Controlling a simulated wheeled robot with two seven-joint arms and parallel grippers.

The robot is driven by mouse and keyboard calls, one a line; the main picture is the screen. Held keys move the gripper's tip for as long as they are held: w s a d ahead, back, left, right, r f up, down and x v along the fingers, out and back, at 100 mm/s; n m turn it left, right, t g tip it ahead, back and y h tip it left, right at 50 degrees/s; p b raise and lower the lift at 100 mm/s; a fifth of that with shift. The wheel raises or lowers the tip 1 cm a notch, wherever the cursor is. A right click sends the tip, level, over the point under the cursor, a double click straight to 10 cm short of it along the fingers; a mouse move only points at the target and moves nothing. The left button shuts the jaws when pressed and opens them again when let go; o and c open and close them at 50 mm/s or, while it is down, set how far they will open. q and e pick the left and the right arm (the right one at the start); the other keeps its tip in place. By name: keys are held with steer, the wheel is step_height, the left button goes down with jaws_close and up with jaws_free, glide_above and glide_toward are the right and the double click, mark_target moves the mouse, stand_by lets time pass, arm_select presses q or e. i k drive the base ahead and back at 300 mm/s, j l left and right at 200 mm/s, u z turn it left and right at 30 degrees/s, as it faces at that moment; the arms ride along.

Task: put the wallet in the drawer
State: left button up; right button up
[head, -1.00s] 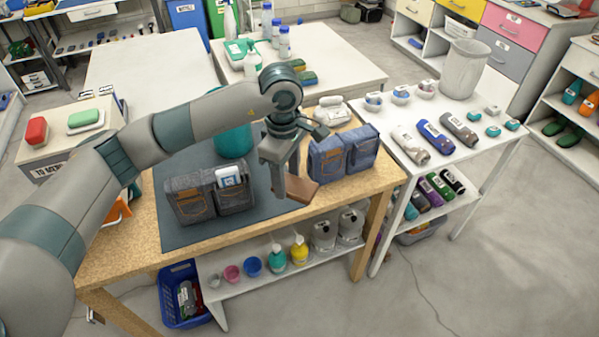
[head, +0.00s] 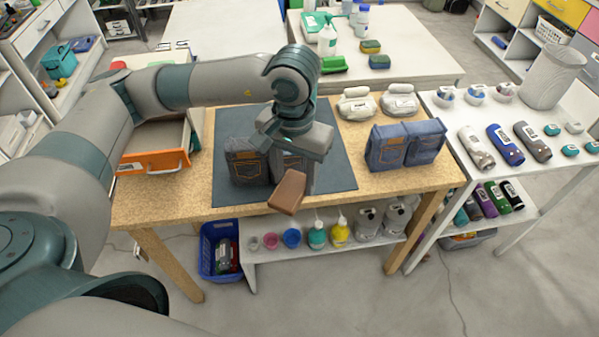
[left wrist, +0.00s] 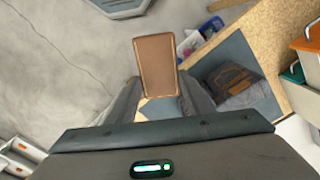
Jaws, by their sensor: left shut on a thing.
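The brown wallet (head: 287,192) is held by my left gripper (head: 300,178) in front of the wooden workbench's front edge, above the floor side. In the left wrist view the wallet (left wrist: 157,65) sticks out between the two grey fingers, which are shut on it. The drawer (head: 160,140) with an orange front stands open at the left end of the bench, to the left of my gripper. The part of it that shows looks empty; my arm covers some of its unit. My right gripper is not in view.
A grey mat (head: 330,180) lies on the bench, with a denim pouch (head: 245,162) partly behind my gripper. Another denim pouch (head: 405,145) stands to the right. A low shelf with cups and bottles (head: 316,235) and a blue basket (head: 219,250) are below.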

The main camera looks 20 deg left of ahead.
mark_target(140, 150)
steer(key=u, duration=1.3)
steer(key=i+l, duration=0.5)
